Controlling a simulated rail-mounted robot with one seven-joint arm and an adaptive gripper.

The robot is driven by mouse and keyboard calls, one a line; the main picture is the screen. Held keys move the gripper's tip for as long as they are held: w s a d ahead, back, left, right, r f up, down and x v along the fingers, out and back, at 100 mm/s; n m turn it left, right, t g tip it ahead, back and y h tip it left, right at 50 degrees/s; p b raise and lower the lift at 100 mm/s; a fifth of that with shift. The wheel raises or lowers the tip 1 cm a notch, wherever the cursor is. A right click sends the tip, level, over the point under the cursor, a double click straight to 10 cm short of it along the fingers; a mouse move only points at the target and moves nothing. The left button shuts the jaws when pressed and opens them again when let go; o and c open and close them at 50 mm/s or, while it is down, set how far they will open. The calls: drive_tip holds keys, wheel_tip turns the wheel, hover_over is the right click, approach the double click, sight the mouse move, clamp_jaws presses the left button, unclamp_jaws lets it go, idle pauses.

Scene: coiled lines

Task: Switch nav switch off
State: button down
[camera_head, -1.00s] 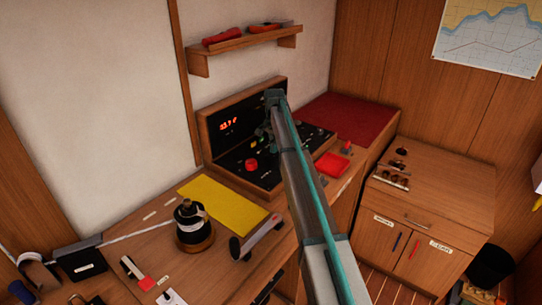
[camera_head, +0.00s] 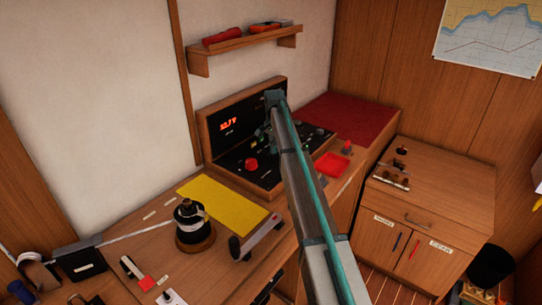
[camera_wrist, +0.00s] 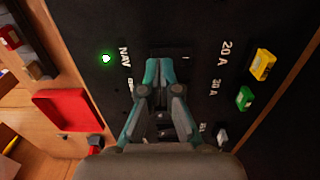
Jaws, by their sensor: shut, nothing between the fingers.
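A dark switch plate (camera_wrist: 172,51) shows just past the tips. The nav switch's lever is hidden or too dark to tell, and so is contact.
A red tray (camera_wrist: 70,110) lies beside the panel. A shelf (camera_head: 245,42) hangs above.

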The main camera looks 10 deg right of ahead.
sight(274, 156)
drive_tip(key=shift+f, duration=0.9)
idle(0.3)
drive_tip(key=shift+r, duration=0.1)
drive_tip(key=shift+r+p, duration=1.55)
drive_tip(key=shift+r, duration=1.9)
drive_tip(key=shift+d, duration=0.1)
